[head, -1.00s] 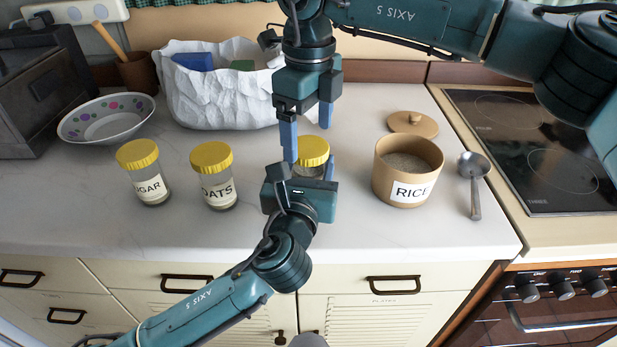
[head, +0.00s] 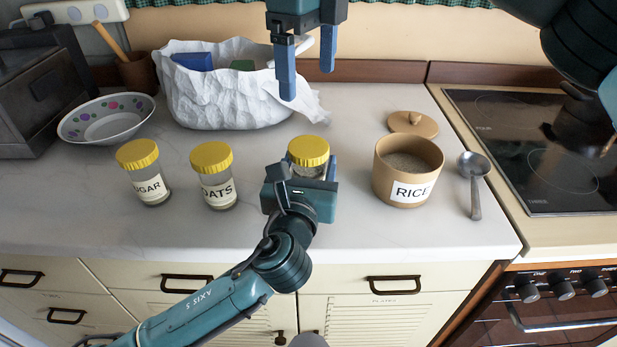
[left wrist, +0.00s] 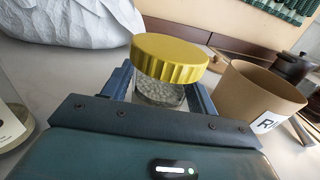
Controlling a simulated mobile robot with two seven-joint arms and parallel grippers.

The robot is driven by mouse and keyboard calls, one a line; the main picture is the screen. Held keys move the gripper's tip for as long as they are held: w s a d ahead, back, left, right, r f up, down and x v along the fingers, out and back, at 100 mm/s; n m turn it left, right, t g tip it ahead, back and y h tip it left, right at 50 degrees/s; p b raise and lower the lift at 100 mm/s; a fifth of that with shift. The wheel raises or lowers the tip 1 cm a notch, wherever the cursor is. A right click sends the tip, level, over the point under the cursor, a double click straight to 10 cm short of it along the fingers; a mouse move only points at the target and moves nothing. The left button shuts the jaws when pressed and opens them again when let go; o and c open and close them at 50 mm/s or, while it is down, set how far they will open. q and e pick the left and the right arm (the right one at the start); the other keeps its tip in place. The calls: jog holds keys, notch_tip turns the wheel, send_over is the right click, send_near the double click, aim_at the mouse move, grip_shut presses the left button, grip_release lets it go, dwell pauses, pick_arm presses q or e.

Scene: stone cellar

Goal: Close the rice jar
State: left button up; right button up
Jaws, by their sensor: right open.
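A canister labelled RICE (head: 406,172) stands uncovered on the counter, its pale contents showing. A tan knobbed lid (head: 413,123) lies behind it. A glass jar with a yellow lid (head: 308,152) stands left of it; the lid is on top, and pale grains show through the glass in the left wrist view (left wrist: 160,93). Its label, if any, is hidden. My left gripper (head: 304,181) is shut on this jar, with a finger on each side below the lid. My right gripper (head: 308,78) is open and empty, above and behind the jar.
Jars labelled SUGAR (head: 150,187) and OATS (head: 218,190) stand to the left, both with yellow lids. A spotted bowl (head: 105,125) and a crumpled white container (head: 225,100) are behind. A metal spoon (head: 475,195) lies beside the canister, near the hob (head: 530,145).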

pick_arm(q)
jog(key=o, duration=0.4)
jog(key=s, duration=0.4)
jog(key=s+a, duration=0.1)
jog(key=s, duration=0.3)
jog(key=s+a, duration=0.1)
jog(key=s, duration=0.4)
jog(key=shift+a, duration=0.15)
jog(key=shift+s, duration=0.1)
